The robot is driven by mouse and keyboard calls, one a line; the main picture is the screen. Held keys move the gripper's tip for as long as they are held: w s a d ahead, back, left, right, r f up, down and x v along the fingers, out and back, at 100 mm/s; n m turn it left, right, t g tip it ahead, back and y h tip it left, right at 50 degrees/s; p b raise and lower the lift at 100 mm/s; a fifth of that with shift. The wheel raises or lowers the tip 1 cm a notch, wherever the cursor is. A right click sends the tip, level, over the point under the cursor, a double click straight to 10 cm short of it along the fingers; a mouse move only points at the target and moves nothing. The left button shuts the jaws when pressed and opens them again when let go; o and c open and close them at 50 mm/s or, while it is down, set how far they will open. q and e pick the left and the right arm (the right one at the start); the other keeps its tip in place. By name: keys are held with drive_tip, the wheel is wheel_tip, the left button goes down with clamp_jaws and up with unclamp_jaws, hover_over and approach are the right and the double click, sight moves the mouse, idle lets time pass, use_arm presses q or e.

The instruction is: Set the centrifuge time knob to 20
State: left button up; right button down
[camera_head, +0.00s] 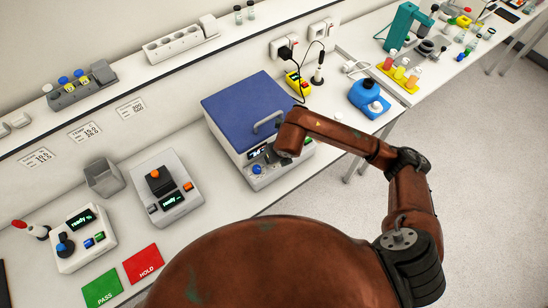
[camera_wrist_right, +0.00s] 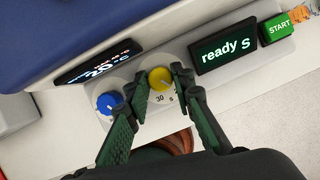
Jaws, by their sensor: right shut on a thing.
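The centrifuge is a white box (camera_head: 262,182) with a blue lid (camera_head: 240,105) and handle, in the middle of the head view. My right gripper (camera_wrist_right: 160,78) is at its front panel, its fingers closed on the sides of the yellow knob (camera_wrist_right: 162,80). Printed marks "30" and "s" show beside this knob. A blue knob (camera_wrist_right: 109,103) is to its left, clear of the fingers. The panel display (camera_wrist_right: 223,48) reads "ready S". A second display (camera_wrist_right: 100,62) is seen slantwise. The right arm hides part of the front panel in the head view. My left gripper is out of view.
A green START button (camera_wrist_right: 279,27) is right of the display. A grey device (camera_head: 167,190) with an orange knob and a smaller white device (camera_head: 83,237) stand left of the centrifuge. PASS (camera_head: 102,288) and HOLD (camera_head: 143,263) mats lie in front.

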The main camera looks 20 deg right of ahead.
drive_tip(key=shift+m, duration=0.4)
drive_tip(key=c, duration=1.7)
unclamp_jaws()
drive_tip(key=shift+r, duration=0.1)
drive_tip(key=v, duration=1.2)
drive_tip(key=shift+s+a, duration=0.1)
